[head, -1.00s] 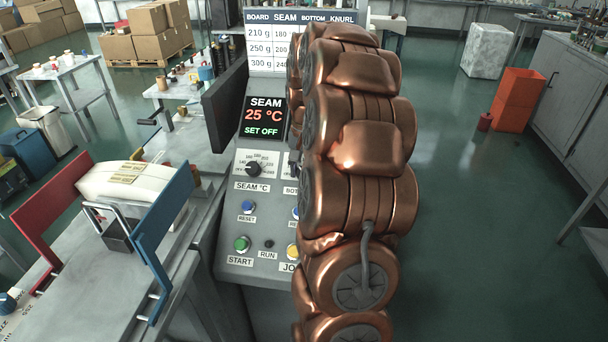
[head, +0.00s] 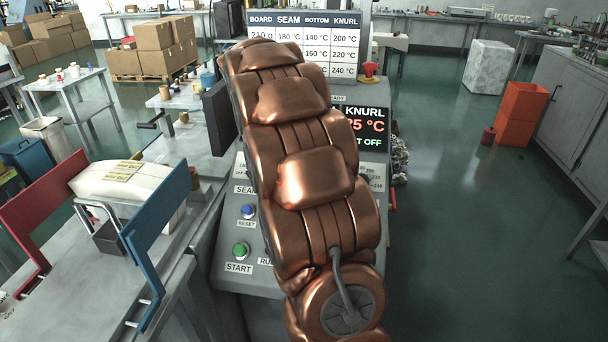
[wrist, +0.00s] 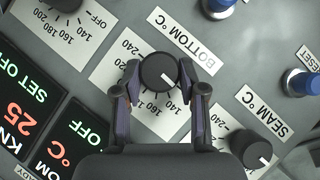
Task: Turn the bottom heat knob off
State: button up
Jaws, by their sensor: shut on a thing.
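The bottom heat knob (wrist: 158,70) is a round black dial with a white pointer mark, beside the BOTTOM °C label (wrist: 185,35) in the wrist view. My gripper (wrist: 160,74) is shut on this knob, one finger on each side. The pointer faces the lower right in that view, toward the right finger, which hides part of the scale. A display at the lower left, partly cut off, reads OFF in green (wrist: 85,133). In the head view my arm hides the knob and my gripper.
The seam knob (wrist: 251,149) is close to the right finger, and the knurl knob (wrist: 65,4) is at the top left. Blue buttons (wrist: 300,82) stand out from the panel. In the head view, the knurl display (head: 362,130) shows right of my arm.

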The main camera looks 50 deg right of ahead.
jog(key=shift+n, duration=0.3)
dwell(0.4)
jog(key=o, duration=1.1)
jog(key=shift+o, duration=0.2)
jog(key=v, duration=1.2)
jog(key=shift+a, duration=0.2)
jog(key=shift+f, duration=0.1)
